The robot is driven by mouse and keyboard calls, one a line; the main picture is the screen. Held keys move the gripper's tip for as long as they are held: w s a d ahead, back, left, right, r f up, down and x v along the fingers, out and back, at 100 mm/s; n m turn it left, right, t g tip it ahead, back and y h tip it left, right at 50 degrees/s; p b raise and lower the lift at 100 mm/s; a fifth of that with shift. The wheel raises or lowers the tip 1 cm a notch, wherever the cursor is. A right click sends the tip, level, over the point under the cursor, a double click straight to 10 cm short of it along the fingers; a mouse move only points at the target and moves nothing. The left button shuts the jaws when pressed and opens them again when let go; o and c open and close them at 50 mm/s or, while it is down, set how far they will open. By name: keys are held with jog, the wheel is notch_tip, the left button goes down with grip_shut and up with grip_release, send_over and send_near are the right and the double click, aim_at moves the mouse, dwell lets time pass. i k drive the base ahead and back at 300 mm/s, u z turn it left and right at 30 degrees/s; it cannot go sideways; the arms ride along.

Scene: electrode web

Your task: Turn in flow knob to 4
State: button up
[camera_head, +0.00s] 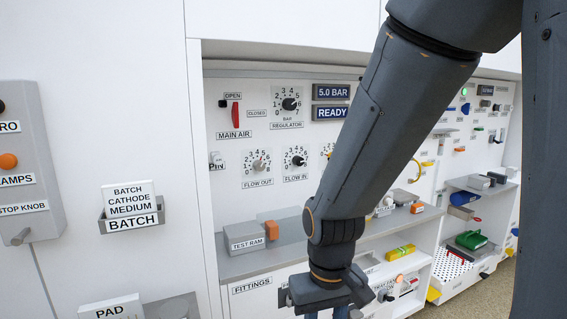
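The flow in knob (298,160) is a small black knob on the white panel, inside a printed dial of numbers, above the label FLOW IN. Its pointer is too small to read surely. My gripper (332,314) hangs at the bottom edge of the picture, well below the knob and apart from it. Its fingers are mostly cut off by the frame, so whether it is open or shut does not show. The flow out knob (258,165), grey, sits to the left of the flow in knob.
The black regulator knob (290,104) is above, beside displays reading 5.0 BAR (331,92) and READY (331,113). A red main air lever (236,115) is upper left. A grey shelf (240,265) with a test ram block (244,236) juts out below. My arm covers the panel's right part.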

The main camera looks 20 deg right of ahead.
aim_at(296, 161)
jog(key=z, duration=0.5)
jog(key=i, duration=0.85)
jog(key=z, duration=0.85)
